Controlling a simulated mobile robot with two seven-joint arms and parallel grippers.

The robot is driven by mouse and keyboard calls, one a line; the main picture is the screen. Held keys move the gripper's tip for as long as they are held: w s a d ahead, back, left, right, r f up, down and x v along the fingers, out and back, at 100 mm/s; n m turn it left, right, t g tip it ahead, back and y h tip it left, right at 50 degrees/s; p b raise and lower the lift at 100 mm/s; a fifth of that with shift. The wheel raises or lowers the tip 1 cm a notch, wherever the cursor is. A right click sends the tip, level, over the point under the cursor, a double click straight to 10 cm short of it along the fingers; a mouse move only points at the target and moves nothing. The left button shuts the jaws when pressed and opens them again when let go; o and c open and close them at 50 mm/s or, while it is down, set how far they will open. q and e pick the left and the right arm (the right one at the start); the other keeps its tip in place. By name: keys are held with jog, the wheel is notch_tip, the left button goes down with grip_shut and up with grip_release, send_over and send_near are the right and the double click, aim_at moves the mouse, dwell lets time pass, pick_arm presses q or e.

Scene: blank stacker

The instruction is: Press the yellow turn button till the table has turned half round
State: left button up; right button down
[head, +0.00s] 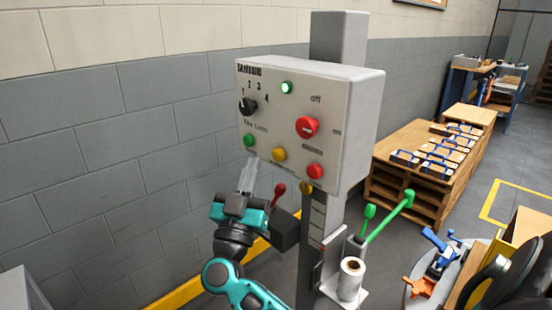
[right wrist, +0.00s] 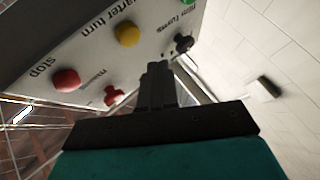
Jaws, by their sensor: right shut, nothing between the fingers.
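The yellow turn button (head: 280,154) sits in the lower row of a grey control box (head: 348,125), between a green button (head: 249,140) and a red stop button (head: 315,171). My right gripper (head: 250,164) is shut and empty, its fingertips pointing up just below the green button, left of and below the yellow one. In the right wrist view the yellow button (right wrist: 127,33) stands clear, beside "quarter turn" lettering; the shut fingertips (right wrist: 157,68) look apart from it. A round grey table (head: 416,292) shows partly at lower right, bearing blue and orange parts. My left gripper is not in view.
The box also bears a black dial (head: 248,105), a lit green lamp (head: 287,88) and a red switch (head: 307,127). A red-knobbed lever (head: 279,190) and green-handled levers (head: 390,215) stand close below. A brick wall (head: 150,140) is behind.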

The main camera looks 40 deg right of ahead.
aim_at(278, 155)
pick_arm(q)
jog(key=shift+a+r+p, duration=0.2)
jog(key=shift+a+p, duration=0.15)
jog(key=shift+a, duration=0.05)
pick_arm(e)
jog(key=shift+w+d, duration=0.1)
jog(key=shift+d, duration=1.15)
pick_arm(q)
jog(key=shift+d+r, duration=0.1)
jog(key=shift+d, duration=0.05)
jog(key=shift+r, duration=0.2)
pick_arm(e)
jog(key=shift+d, duration=0.1)
dwell(0.3)
pick_arm(q)
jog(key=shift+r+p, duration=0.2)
jog(key=shift+p, duration=0.2)
pick_arm(e)
jog(key=shift+d, duration=0.35)
